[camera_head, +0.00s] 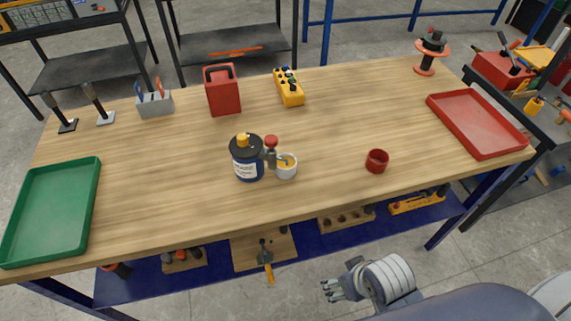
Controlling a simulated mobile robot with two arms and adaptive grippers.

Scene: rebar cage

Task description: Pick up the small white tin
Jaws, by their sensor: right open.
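A small white tin (286,171) stands upright on the wooden workbench (190,203), near the middle. Something yellow shows at its open top. It stands close to the right side of a dark blue container (247,167) with a white label and a yellow cap; I cannot tell whether they touch. My right gripper (328,290) is open and empty, low in front of the bench and below the tin in the picture. My left gripper is not in view.
A red-capped item (271,143) is right behind the tin. A dark red cup (377,161) stands to the right. A green tray (50,210) and a red tray (478,122) lie at the ends. A red canister (222,92) and yellow control box (289,88) stand behind.

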